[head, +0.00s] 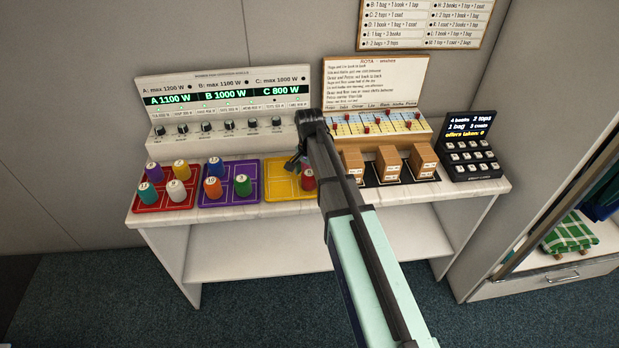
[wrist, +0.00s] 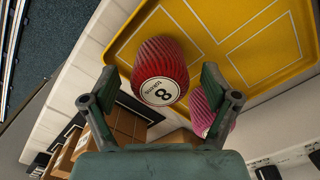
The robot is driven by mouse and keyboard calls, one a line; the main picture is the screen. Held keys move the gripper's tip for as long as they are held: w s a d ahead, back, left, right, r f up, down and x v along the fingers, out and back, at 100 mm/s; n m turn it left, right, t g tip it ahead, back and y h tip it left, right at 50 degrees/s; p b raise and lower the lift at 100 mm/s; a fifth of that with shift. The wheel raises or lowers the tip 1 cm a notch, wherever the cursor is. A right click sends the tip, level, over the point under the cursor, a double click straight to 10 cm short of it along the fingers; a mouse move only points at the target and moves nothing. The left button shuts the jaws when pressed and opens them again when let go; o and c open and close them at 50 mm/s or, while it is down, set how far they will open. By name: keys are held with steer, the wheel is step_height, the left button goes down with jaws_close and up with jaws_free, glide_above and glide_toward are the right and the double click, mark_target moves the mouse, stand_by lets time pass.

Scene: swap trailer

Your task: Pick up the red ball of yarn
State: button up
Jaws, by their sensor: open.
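The red ball of yarn (wrist: 160,58) has a white label reading 8 and "tokens" in the wrist view. It is in the yellow tray (wrist: 190,22). In the head view the red ball (head: 308,181) shows partly beside my arm. My gripper (head: 295,164) is open over the yellow tray. In the wrist view its two fingers (wrist: 159,82) are spread on either side of the ball's lower part, and I cannot tell whether they touch it. A pink ball of yarn (wrist: 200,112) is partly hidden behind the right finger.
A purple tray (head: 236,204) and a red tray (head: 178,207) with several coloured balls stand to the left. Cardboard boxes (head: 389,163) stand on a black mat to the right. A control panel (head: 215,150) and a sign board (head: 375,85) stand behind. A black keypad (head: 470,148) is far right.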

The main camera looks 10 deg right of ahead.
steer(key=shift+f, duration=1.05)
steer(key=c, duration=1.2)
steer(key=shift+c, duration=0.2)
steer(key=shift+r, duration=0.2)
